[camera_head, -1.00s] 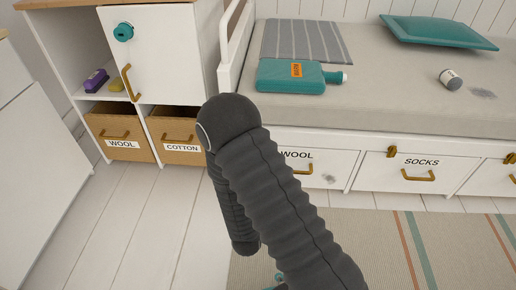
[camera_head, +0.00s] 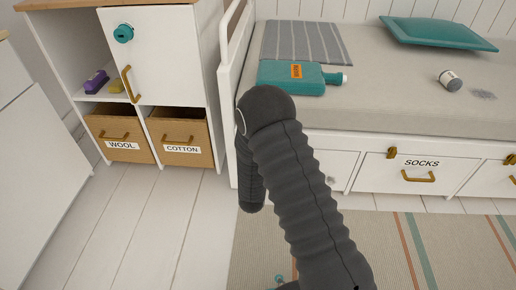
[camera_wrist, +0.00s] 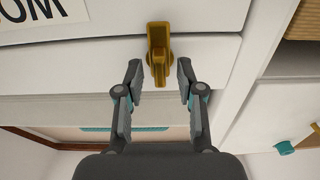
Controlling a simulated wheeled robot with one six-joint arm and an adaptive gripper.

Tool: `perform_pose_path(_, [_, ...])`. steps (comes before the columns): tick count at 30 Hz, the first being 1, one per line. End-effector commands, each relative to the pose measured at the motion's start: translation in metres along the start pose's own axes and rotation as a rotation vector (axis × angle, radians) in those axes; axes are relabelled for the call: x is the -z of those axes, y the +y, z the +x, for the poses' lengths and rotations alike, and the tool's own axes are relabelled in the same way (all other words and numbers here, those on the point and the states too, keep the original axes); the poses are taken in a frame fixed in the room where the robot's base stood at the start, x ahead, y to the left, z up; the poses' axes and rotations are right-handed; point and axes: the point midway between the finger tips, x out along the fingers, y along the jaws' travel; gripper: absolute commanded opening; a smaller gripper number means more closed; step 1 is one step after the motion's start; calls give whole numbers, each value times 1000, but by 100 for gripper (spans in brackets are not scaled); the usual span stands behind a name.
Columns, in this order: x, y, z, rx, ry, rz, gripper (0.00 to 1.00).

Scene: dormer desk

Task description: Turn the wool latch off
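The wool latch, a small gold turn-piece (camera_wrist: 158,52), shows in the wrist view on the white drawer front, near its edge. Part of the drawer's label (camera_wrist: 38,8) shows upside down at the top left. My gripper (camera_wrist: 159,70) is open, with one finger on each side of the latch and a visible gap to both. I cannot tell from the wrist view how far the fingertips are from the drawer front. In the head view my arm hides the latch, the wool label and my gripper; only the drawer's right part (camera_head: 340,168) shows.
The socks drawer (camera_head: 410,174) has its own gold latch (camera_head: 391,153) and handle. Left of the bed stands a white cabinet (camera_head: 165,60) with a teal knob (camera_head: 123,33) and wool and cotton baskets (camera_head: 182,128). A teal bottle (camera_head: 290,77) lies on the bed. The floor (camera_head: 150,220) at left is clear.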

Motion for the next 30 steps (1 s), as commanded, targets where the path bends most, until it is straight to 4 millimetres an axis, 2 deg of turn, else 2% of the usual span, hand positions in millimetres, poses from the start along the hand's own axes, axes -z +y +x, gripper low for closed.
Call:
perform_pose_path(8, [0,0,2,0,-1,0,38])
perform_pose_path(9, [0,0,2,0,-1,0,35])
perform_pose_path(13, [0,0,2,0,-1,0,2])
perform_pose_path(14, [0,0,2,0,-1,0,0])
perform_pose_path(23, [0,0,2,0,0,-17,0])
perform_pose_path(30, [-2,0,2,0,0,-119,0])
